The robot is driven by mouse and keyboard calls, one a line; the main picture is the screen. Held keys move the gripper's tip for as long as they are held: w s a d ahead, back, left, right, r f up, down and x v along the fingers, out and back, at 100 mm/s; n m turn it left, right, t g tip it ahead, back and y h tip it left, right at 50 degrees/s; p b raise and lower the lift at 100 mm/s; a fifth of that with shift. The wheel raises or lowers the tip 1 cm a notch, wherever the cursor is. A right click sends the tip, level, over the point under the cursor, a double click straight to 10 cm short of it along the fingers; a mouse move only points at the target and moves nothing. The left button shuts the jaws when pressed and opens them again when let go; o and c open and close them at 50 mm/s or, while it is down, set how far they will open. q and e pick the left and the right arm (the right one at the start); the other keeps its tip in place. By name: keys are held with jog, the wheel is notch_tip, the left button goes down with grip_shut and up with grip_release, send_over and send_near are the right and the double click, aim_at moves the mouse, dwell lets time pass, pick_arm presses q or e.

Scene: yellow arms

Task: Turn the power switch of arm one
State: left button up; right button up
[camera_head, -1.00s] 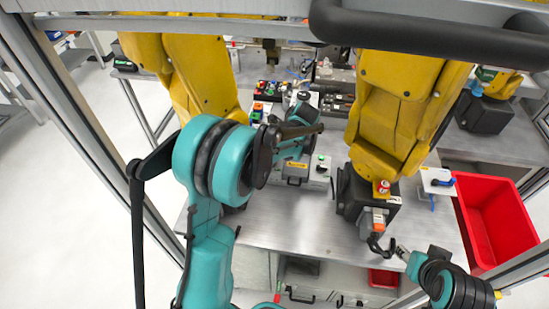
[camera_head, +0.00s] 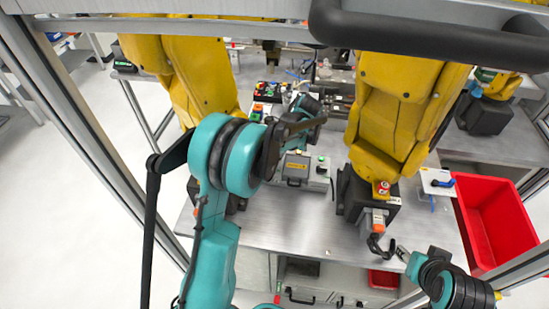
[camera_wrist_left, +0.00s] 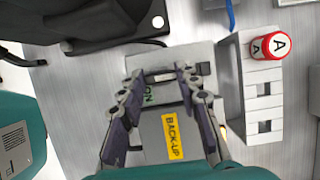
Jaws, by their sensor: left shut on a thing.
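In the left wrist view the two dark fingers of my left gripper (camera_wrist_left: 164,78) reach over a grey box (camera_wrist_left: 185,58) with a green ON mark and a yellow BACK-UP label (camera_wrist_left: 172,136). The gripper is shut on the power switch; the fingertips stand apart, and the grip is hard to make out. There, a grey box with a yellow label (camera_head: 296,167) stands just below the arm's end.
A red-topped cylinder marked A (camera_wrist_left: 265,45) sits on a pale slotted block (camera_wrist_left: 264,90) beside the left gripper. Yellow arms (camera_head: 396,110) stand on the grey table (camera_head: 300,225). A red bin (camera_head: 495,222) is at the right. Metal frame bars (camera_head: 95,145) border the cell.

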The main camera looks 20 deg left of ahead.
pick_arm(q)
jog(key=o, duration=1.1)
jog(key=v, duration=1.2)
jog(key=s+d+r+n+t+h+b, duration=0.1)
jog(key=s+n+t, duration=0.1)
jog(key=s+n, duration=0.3)
jog(key=s+d+r+n+t+h, duration=0.1)
jog(key=s+r+n+t, duration=0.1)
jog(key=s, duration=0.5)
jog(key=s+d+f+n+t, duration=0.1)
jog(key=s+f+n, duration=0.1)
jog(key=s, duration=0.1)
jog(key=s+d+f+n+t+h, duration=0.1)
jog(key=s+n+t, duration=0.1)
jog(key=s+n, duration=0.1)
jog(key=s+d+f+n+t+h+b, duration=0.1)
jog(key=s+f+n, duration=0.1)
jog(key=s, duration=0.3)
jog(key=shift+f+n, duration=0.35)
jog(key=shift+n, duration=0.15)
